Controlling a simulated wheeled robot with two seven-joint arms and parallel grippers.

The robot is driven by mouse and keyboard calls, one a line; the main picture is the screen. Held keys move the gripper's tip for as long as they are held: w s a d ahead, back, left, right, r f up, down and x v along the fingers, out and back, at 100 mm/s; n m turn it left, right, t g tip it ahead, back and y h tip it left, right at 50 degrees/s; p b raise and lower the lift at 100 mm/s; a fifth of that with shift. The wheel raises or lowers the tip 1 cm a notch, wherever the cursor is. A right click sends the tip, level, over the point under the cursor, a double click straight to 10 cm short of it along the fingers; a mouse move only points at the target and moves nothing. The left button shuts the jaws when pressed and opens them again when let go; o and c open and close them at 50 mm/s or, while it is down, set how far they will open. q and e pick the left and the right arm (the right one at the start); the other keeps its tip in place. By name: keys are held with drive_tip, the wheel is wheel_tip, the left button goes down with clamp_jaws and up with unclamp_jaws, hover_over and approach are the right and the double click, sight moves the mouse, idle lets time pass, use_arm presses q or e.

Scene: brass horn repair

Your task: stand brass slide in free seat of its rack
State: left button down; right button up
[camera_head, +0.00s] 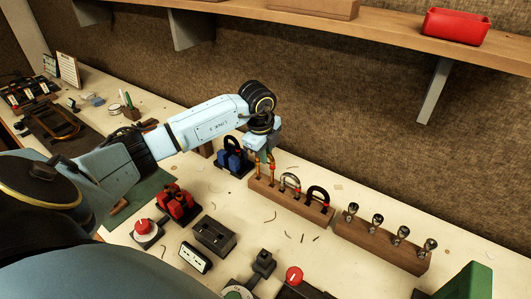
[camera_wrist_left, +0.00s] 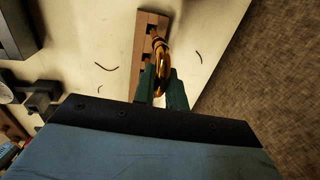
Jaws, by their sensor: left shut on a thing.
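My left gripper (camera_head: 262,146) is shut on the brass slide (camera_head: 265,164), above the left end of the wooden slide rack (camera_head: 302,209). The slide's legs point down at the rack's left end; I cannot tell whether their tips are in the seat or just above it. In the left wrist view the golden slide (camera_wrist_left: 160,52) shows between the dark green fingers of the gripper (camera_wrist_left: 160,84), with the rack (camera_wrist_left: 138,42) beneath. A silver slide (camera_head: 290,182) and a black slide (camera_head: 317,194) stand in the rack farther right. My right gripper is out of view.
A blue holder with a dark ring (camera_head: 233,160) stands close left of the rack. A wooden block with several metal mouthpieces (camera_head: 381,243) stands to the right. Red clamps (camera_head: 177,204) and a dark box (camera_head: 214,236) are in front. Thin dark scraps lie on the bench.

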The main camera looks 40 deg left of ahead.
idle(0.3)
use_arm(q)
drive_tip(key=shift+f+b, duration=1.2)
drive_tip(key=shift+f, duration=0.85)
drive_tip(key=c, duration=1.3)
unclamp_jaws()
drive_tip(key=shift+c, duration=0.2)
wheel_tip(320, 180, up, 13)
drive_tip(key=s, duration=0.2)
drive_tip(key=shift+s+d, duration=0.15)
drive_tip(key=shift+s, duration=0.05)
